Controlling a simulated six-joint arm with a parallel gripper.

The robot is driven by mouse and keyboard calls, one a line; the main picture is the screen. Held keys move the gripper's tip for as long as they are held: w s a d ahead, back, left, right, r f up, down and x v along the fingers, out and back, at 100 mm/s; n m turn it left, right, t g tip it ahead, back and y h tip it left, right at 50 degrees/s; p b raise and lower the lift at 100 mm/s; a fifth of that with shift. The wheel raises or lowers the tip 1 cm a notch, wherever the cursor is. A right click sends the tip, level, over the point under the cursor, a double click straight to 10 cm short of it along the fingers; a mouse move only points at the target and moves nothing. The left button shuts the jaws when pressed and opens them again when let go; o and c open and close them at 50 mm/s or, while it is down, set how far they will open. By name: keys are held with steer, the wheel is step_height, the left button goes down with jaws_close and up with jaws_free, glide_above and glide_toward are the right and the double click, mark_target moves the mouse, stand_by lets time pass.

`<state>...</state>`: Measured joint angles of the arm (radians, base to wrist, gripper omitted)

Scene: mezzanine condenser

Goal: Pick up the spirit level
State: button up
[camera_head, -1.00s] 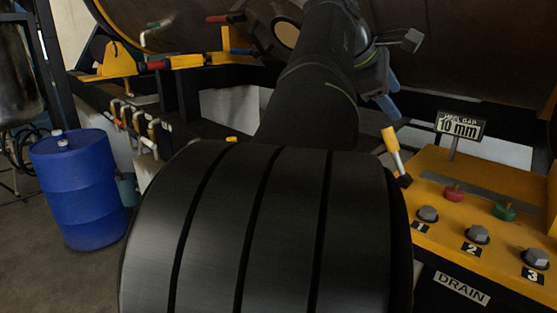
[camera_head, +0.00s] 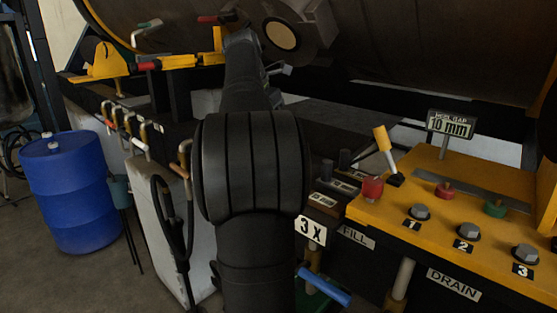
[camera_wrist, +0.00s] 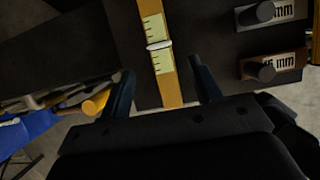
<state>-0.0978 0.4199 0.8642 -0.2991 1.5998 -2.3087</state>
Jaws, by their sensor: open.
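A yellow strip (camera_wrist: 170,88) with pale green, marked windows and a white piece across it shows in the wrist view; it looks like the spirit level. It runs up the picture over a dark surface. My gripper (camera_wrist: 164,73) is open, one finger on each side of the strip in the picture. I cannot tell the gap in depth, and no contact shows. The strip's lower end is hidden behind the gripper body. In the head view, my arm hides the gripper and this strip.
Grey pegs (camera_wrist: 256,13) with "mm" labels stand right of the strip. An orange cylinder (camera_wrist: 95,103) shows near the left finger. A yellow panel (camera_head: 400,208) with knobs is at right, a blue drum (camera_head: 70,195) at left. A large vessel (camera_head: 400,50) spans the back.

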steer(key=x, duration=1)
steer(key=shift+f, duration=0.25)
steer(key=shift+r, duration=0.1)
jaws_close()
